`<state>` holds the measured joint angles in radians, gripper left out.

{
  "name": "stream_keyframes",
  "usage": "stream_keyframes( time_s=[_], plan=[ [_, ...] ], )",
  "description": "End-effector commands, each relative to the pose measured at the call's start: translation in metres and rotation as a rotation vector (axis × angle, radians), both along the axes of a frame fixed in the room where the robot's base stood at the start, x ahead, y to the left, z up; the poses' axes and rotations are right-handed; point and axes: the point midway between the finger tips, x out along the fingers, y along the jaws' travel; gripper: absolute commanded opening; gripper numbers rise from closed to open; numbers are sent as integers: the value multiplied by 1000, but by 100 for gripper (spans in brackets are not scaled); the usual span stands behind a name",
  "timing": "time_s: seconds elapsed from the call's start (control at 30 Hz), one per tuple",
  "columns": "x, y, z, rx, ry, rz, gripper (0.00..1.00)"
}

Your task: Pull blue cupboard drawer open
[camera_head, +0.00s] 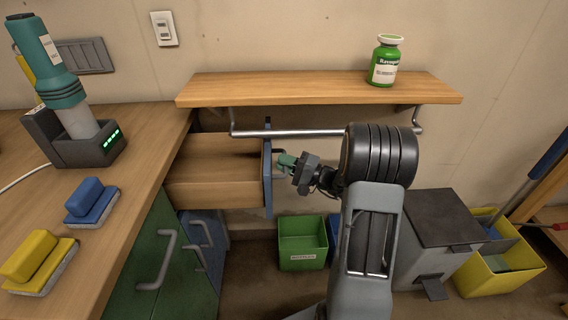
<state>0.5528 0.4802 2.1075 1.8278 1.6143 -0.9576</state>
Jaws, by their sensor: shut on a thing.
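The blue cupboard drawer stands pulled out to the right from under the wooden counter, its pale wooden box (215,168) showing. Its blue front panel (268,196) is seen nearly edge-on. My gripper (285,161) is at the outer side of that panel, shut on the drawer's handle. The handle is mostly hidden by the fingers. My arm reaches in from the lower right.
A wooden shelf (320,89) with a metal rail (300,133) runs above the drawer and gripper, holding a green bottle (385,62). A green cupboard door (150,265) is below the counter. A green bin (303,243), grey bin (440,235) and yellow bin (500,270) stand on the floor.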

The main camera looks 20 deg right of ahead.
Motion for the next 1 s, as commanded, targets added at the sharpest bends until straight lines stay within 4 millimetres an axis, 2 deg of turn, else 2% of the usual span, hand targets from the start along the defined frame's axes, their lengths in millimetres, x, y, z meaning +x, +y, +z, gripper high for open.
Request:
stream_keyframes(
  time_s=[0.4, 0.43, 0.67, 1.0],
  plan=[
    [0, -2, 1, -1, -3, 1, 0],
    [0, -3, 1, -1, -3, 1, 16],
    [0, -3, 1, -1, -2, 2, 38],
    [-3, -6, 0, -1, -1, 0, 39]
  ],
)
